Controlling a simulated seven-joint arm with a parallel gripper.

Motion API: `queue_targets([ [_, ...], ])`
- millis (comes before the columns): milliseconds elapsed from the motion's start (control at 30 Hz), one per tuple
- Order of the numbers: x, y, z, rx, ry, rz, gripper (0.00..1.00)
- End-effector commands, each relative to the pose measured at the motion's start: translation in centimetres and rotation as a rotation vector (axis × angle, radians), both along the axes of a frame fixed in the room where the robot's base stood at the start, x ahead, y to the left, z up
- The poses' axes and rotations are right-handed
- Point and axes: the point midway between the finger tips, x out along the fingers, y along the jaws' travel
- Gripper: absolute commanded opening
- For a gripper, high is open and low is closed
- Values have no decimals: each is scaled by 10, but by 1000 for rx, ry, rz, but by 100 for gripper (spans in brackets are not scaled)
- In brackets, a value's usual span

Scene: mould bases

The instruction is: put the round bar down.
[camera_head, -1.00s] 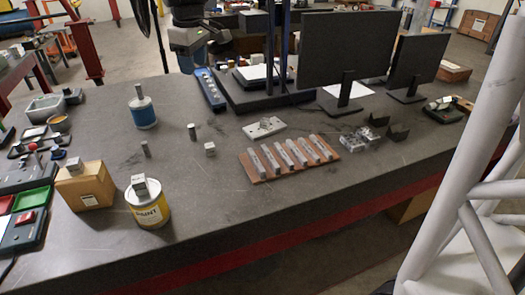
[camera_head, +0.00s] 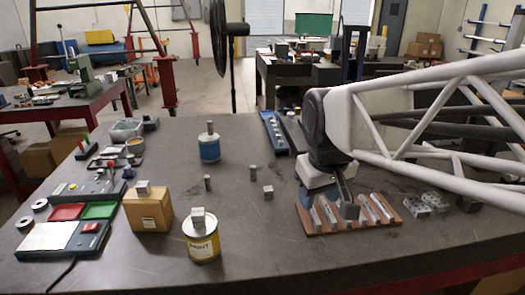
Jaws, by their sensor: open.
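Small grey round bars show in the head view. One round bar (camera_head: 208,182) stands upright on the bench left of centre, and another (camera_head: 252,173) stands to its right. A third (camera_head: 210,127) stands on top of a blue can (camera_head: 210,148). My gripper (camera_head: 344,207) is low over the brown wooden board (camera_head: 322,231), which carries a row of grey bars (camera_head: 379,208). My gripper is open, and its fingers are among or just above these bars. My wrist hides part of the row. I cannot tell whether the fingers touch a bar or whether anything lies between them.
A yellow paint can (camera_head: 204,247) and a cardboard box (camera_head: 148,211) each carry a metal block. A small metal block (camera_head: 268,192) lies near the standing bars. Metal blocks (camera_head: 428,204) sit right of the board. Trays (camera_head: 100,211) fill the bench's left. The front middle is clear.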

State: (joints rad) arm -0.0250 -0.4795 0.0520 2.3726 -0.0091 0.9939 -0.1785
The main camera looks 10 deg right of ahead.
Motion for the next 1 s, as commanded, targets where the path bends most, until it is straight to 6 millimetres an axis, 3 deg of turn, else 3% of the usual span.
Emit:
queue_targets([
  [200,-52,-8,-30,22,-18,-125,49],
  [400,-80,-11,-50,37,-28,-201,49],
  [1000,-87,-12,-56,41,-30,-223,51],
])
